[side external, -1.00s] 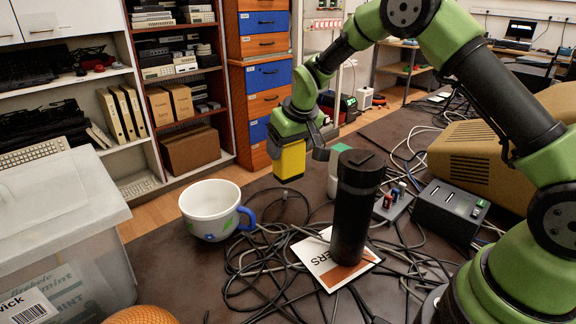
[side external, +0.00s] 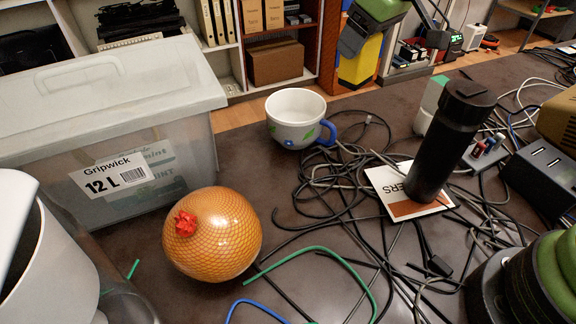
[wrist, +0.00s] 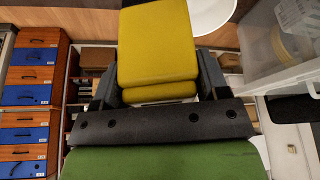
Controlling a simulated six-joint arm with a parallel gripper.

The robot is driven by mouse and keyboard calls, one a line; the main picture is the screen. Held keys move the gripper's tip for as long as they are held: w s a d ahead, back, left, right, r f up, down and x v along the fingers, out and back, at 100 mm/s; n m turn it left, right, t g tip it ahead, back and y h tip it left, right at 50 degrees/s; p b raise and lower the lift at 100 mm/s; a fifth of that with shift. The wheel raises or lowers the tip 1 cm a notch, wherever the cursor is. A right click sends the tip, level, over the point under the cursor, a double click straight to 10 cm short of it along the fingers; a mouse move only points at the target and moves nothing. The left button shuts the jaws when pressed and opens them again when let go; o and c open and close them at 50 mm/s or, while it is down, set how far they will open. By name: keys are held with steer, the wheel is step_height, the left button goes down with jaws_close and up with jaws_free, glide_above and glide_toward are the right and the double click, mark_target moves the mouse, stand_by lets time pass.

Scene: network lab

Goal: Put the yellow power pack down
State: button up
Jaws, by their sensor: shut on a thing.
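The yellow power pack (side external: 360,62) is held in the air at the top of the side view, behind the mug and seen against the shelves and floor. My gripper (side external: 366,32) is shut on it; the top of the picture cuts off most of my arm. In the wrist view the yellow pack (wrist: 158,42) sits between the two dark fingers of my gripper (wrist: 158,88). Nothing shows under the pack touching it.
A white mug (side external: 296,118) with a blue handle, a black bottle (side external: 447,145) on a printed card (side external: 388,183), and tangled cables crowd the dark table. A clear lidded box (side external: 120,180) and an orange netted ball (side external: 212,235) stand left. Bare tabletop (side external: 240,165) lies left of the mug.

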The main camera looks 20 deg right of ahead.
steer(key=s+a+n+g+y, duration=0.2)
steer(key=s+a+n, duration=0.2)
steer(key=a+n, duration=0.4)
steer(key=s+a+n+g+y, duration=0.15)
steer(key=s+a+n, duration=0.35)
steer(key=a, duration=0.5)
steer(key=shift+n+g+h, duration=0.25)
steer(key=shift+n+g, duration=0.1)
steer(key=shift+n, duration=0.05)
steer(key=shift+w+d+f, duration=0.1)
steer(key=shift+w+f, duration=0.1)
steer(key=shift+f, duration=2.25)
steer(key=shift+w+d+f, duration=0.15)
steer(key=shift+w+f, duration=0.1)
steer(key=shift+f, duration=2.15)
steer(key=shift+w+d+f, duration=0.1)
steer(key=shift+w+f, duration=0.1)
steer(key=shift+f, duration=2.25)
steer(key=o, duration=1.1)
steer(key=shift+f, duration=0.15)
steer(key=shift+o, duration=0.2)
